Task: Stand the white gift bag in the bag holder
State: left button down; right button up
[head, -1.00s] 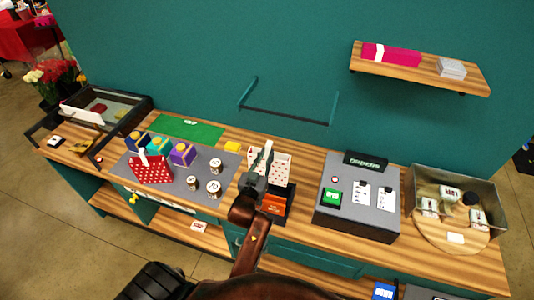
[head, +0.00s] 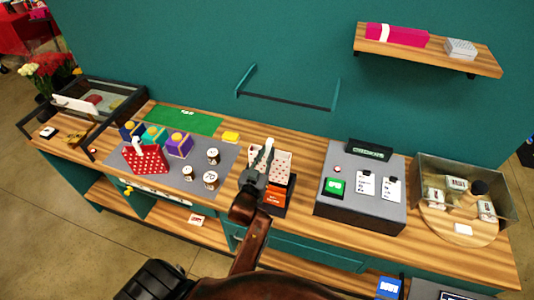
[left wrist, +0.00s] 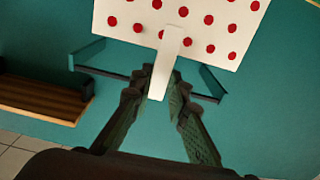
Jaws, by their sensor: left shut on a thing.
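My right gripper is not in view.
A red dotted bag (head: 145,158) and several small boxes and jars stand on a grey mat (head: 183,190). An orange item (head: 276,193) is below the white bag. A grey machine (head: 348,211) and a metal bin (head: 430,170) are at right. A wall shelf (head: 420,50) is above.

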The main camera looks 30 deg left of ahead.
aim_at(267, 145)
pick_arm(q)
jog(key=shift+f+b, duration=1.1)
jog(key=shift+f, duration=0.15)
jog(key=shift+f+b, duration=0.65)
jog(key=shift+f, duration=0.85)
jog(key=c, duration=1.8)
grip_release()
jog(key=shift+r, duration=0.1)
notch_tip(267, 145, up, 10)
jog(key=shift+f, duration=0.1)
